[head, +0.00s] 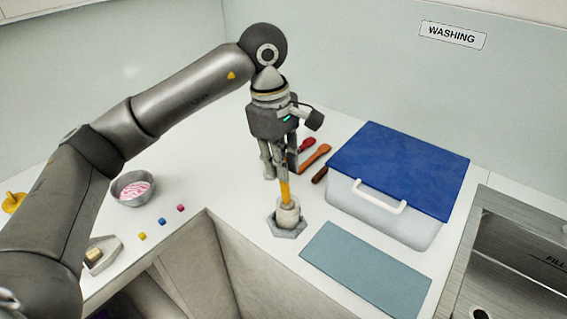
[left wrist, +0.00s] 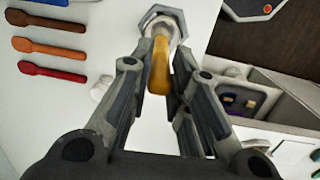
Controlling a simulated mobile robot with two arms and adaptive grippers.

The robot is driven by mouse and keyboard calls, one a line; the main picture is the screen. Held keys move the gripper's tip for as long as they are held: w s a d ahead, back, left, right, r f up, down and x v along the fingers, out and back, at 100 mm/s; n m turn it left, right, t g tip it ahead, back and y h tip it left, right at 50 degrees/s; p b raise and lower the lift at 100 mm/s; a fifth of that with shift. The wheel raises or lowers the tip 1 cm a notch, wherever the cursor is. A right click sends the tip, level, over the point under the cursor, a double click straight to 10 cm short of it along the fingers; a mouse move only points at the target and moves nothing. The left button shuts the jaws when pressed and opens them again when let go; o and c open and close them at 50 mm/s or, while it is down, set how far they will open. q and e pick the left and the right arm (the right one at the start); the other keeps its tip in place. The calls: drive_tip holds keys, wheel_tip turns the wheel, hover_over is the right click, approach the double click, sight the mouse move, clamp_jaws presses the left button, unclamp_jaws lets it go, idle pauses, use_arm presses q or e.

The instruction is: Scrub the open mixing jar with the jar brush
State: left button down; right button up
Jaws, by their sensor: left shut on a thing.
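My left gripper (head: 281,165) is shut on the yellow-orange handle of the jar brush (head: 285,191) and points down. The handle is upright, directly over the small whitish jar (head: 288,216). Its lower end meets the top of the jar; the bristles are not visible, so I cannot tell how deep they are. The jar stands in a grey hexagonal holder (head: 283,231) near the counter's front edge. In the left wrist view the brush handle (left wrist: 160,66) lies between the fingers (left wrist: 158,80), with the hexagonal holder (left wrist: 181,20) beyond it. My right gripper is not in view.
Red, orange (head: 316,155) and brown spoons lie behind the jar. A blue-lidded box (head: 395,214) stands right, a teal mat (head: 365,268) in front of it, then a metal sink (head: 510,250). A bowl (head: 121,193) and small cubes are left. The counter corner is close.

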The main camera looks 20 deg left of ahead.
use_arm(q)
drive_tip(key=shift+s+a+r, duration=0.3)
drive_tip(key=shift+r, duration=0.15)
drive_tip(key=shift+s+d+f+b, duration=0.15)
drive_tip(key=shift+d+f+b, duration=0.5)
drive_tip(key=shift+f, duration=0.2)
drive_tip(key=shift+w+a+r+p, duration=0.1)
drive_tip(key=shift+w+r+p, duration=0.5)
drive_tip(key=shift+r, duration=0.3)
drive_tip(key=shift+s+a+f+b, duration=0.25)
drive_tip(key=shift+a+f+b, duration=0.05)
drive_tip(key=shift+f+b, duration=0.2)
drive_tip(key=shift+s+a+f+b, duration=0.2)
drive_tip(key=shift+a+f+b, duration=0.05)
drive_tip(key=shift+f+b, duration=0.2)
drive_tip(key=shift+r+p, duration=3.4)
drive_tip(key=shift+r, duration=1.95)
